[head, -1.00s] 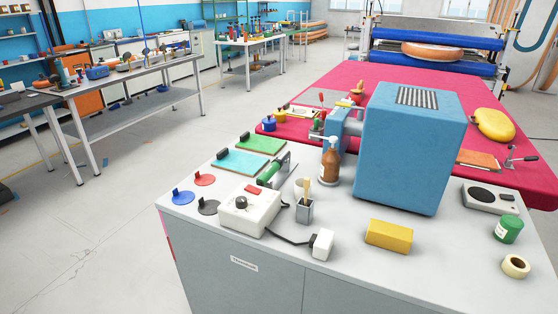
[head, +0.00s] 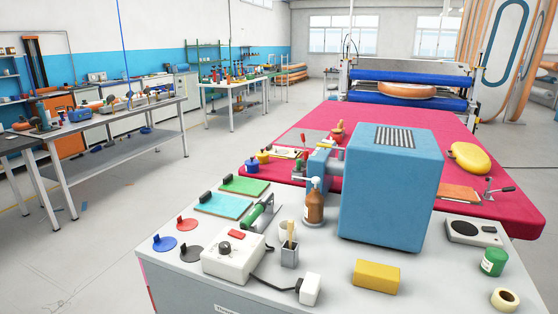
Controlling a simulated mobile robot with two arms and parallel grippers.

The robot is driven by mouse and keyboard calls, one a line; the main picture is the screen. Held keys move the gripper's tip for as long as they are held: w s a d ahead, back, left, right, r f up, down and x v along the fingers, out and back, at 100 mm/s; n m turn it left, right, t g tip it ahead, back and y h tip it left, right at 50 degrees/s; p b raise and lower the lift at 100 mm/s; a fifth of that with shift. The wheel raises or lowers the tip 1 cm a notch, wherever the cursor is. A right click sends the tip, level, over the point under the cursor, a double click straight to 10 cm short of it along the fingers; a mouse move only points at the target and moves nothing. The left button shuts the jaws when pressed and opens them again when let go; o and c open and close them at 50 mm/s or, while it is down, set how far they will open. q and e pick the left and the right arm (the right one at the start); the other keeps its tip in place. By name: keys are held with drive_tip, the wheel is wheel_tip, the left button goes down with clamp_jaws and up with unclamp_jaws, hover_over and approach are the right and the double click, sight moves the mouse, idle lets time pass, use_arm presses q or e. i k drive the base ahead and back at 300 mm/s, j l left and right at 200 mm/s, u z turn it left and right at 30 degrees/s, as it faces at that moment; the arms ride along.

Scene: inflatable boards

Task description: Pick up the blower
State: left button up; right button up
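A large blue box (head: 385,200) with a striped dark grille on top and a blue-grey pipe stub (head: 322,162) on its left side stands upright on the grey cabinet top (head: 335,275). It looks like the blower, but no label shows this. A green-handled tool (head: 258,212) lies tilted beside a white control box (head: 233,257) with a knob. Neither of my grippers is in view, and nothing touches the blue box.
A brown pump bottle (head: 314,207), a brush cup (head: 290,252), a yellow block (head: 376,277), a green tin (head: 493,262), a tape roll (head: 505,299) and a scale (head: 476,231) surround the box. A red-covered table (head: 450,125) adjoins behind. Open floor (head: 80,250) lies left.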

sight(260, 207)
drive_tip(key=i+j, duration=0.15)
drive_tip(key=i+j+z, duration=0.2)
drive_tip(key=j, duration=0.15)
drive_tip(key=i+j+z, duration=0.2)
drive_tip(key=j+z, duration=0.15)
drive_tip(key=j, duration=0.35)
drive_tip(key=i+j+z, duration=0.2)
drive_tip(key=j, duration=0.2)
